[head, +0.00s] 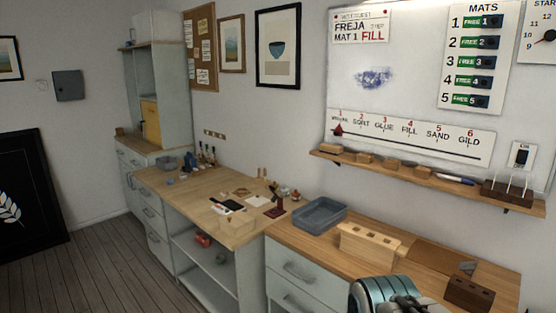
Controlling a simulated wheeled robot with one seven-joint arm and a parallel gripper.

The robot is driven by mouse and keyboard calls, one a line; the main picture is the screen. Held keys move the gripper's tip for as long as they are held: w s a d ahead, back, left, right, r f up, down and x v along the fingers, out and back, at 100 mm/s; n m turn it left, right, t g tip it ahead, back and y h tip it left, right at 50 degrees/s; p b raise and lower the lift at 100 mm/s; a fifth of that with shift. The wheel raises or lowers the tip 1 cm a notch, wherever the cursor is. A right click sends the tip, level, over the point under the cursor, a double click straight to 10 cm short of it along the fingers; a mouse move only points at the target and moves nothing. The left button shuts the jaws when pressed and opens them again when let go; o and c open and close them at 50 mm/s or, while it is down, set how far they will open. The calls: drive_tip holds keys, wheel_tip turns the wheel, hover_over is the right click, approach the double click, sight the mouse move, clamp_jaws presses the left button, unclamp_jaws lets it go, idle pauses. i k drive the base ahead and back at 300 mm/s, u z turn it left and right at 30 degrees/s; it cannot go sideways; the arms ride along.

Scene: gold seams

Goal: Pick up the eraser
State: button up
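A wooden ledge (345,155) runs under the whiteboard on the right wall. Several small brown blocks rest on it, among them a left-end block (332,148) and one further right (392,164). The eraser may be one of these; I cannot tell which at this size. A marker (455,180) with a blue end lies to their right. My arm's teal and grey end (388,296) shows at the bottom edge, over the right counter, below and apart from the ledge. My gripper's fingertips cannot be made out.
The right counter holds a grey-blue tray (318,214), a pale block with holes (369,243) and a brown block (469,293). A dark rack with white sticks (507,191) stands at the ledge's right end. The left worktop (185,195) carries small tools. Open floor (100,265) lies at left.

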sight(336, 151)
drive_tip(key=u, duration=0.65)
drive_tip(key=i, duration=0.7)
drive_tip(key=u, duration=0.55)
drive_tip(key=i, duration=1.45)
drive_tip(key=z, duration=0.4)
